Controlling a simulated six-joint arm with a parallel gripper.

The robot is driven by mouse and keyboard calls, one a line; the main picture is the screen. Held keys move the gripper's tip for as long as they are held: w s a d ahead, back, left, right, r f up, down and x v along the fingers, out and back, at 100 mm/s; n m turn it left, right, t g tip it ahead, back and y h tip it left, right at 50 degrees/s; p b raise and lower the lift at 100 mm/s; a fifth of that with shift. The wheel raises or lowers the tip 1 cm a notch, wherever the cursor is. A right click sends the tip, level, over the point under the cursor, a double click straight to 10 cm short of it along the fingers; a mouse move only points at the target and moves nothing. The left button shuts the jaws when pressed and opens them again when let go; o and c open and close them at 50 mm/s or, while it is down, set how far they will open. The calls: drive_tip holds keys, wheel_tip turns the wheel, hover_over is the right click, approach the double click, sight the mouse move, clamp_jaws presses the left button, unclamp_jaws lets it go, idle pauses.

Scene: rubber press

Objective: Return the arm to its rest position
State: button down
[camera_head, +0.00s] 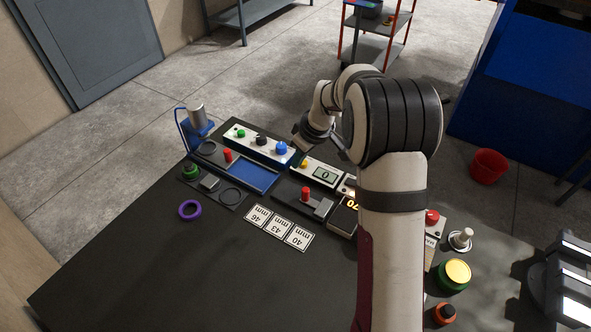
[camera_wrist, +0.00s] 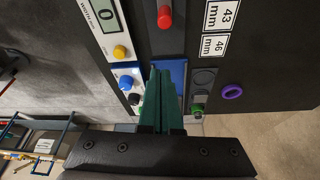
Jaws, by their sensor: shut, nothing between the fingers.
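My arm (camera_head: 392,235) rises over the right side of the dark table and bends towards the control panels. My gripper (camera_wrist: 161,74) has green fingers, which are shut with nothing between them. In the head view its end is near the white panel with the blue button (camera_head: 281,148). The wrist view shows the fingers in front of the blue pad (camera_wrist: 178,72), apparently above it. I cannot tell the exact height. The arm hides part of the table and panels.
A purple ring (camera_head: 190,210) and label cards (camera_head: 278,228) lie on the table (camera_head: 150,262). A red lever (camera_head: 306,194), a display panel (camera_head: 322,174) and a blue stand (camera_head: 197,128) are close by. Buttons line the right side. The front left of the table is clear.

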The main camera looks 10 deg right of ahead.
drive_tip(key=shift+v, duration=0.8)
drive_tip(key=s+a+r+m+g, duration=0.1)
drive_tip(key=s+a+r+m, duration=0.25)
drive_tip(key=s+r, duration=0.45)
drive_tip(key=s+a+m+g, duration=0.1)
drive_tip(key=s+m, duration=0.3)
drive_tip(key=s, duration=1)
drive_tip(key=s+a+m+g, duration=0.1)
drive_tip(key=s+m, duration=0.4)
drive_tip(key=s, duration=0.9)
drive_tip(key=shift+s+a+f+g, duration=0.2)
drive_tip(key=shift+a+g, duration=0.1)
drive_tip(key=shift+a, duration=0.6)
